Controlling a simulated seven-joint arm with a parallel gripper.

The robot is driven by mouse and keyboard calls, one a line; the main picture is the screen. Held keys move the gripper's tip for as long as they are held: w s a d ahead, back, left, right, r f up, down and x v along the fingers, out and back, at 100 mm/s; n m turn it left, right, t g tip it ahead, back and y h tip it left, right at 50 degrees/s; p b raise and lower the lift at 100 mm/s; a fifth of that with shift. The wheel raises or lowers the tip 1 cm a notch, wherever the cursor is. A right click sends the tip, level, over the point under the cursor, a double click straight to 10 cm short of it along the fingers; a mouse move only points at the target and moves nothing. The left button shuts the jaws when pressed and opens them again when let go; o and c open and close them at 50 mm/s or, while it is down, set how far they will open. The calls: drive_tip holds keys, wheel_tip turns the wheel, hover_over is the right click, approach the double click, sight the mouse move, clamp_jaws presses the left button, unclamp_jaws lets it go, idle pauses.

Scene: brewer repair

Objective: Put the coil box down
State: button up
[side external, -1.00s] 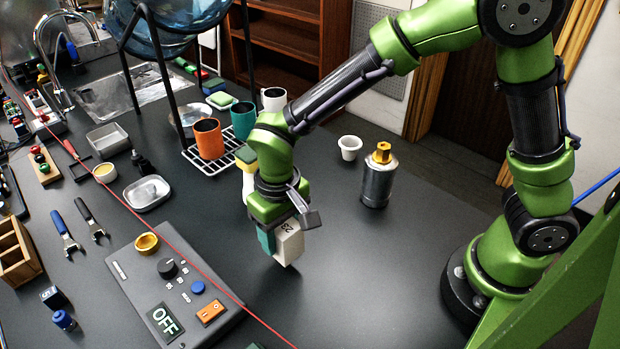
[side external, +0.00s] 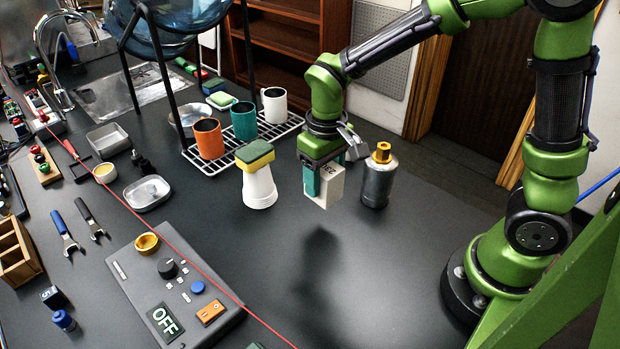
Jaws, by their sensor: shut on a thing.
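The coil box (side external: 328,188) is a small off-white block with dark markings on its side. My gripper (side external: 320,180) is shut on it, with a teal finger showing on its left side. The box hangs upright above the dark table (side external: 400,270), and a shadow lies on the table below it. The far finger is mostly hidden behind the box.
An upturned white cup (side external: 259,188) carries a yellow-green sponge (side external: 255,154). A rack (side external: 192,160) with mugs is behind. The grey control panel (side external: 175,290) reads OFF. The front middle table is clear.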

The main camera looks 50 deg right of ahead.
drive_tip(key=shift+f, duration=0.35)
drive_tip(key=shift+n, duration=0.3)
drive_tip(key=shift+a+f, duration=0.1)
drive_tip(key=shift+f, duration=3.45)
drive_tip(key=shift+f, duration=0.15)
drive_tip(key=o, duration=1.2)
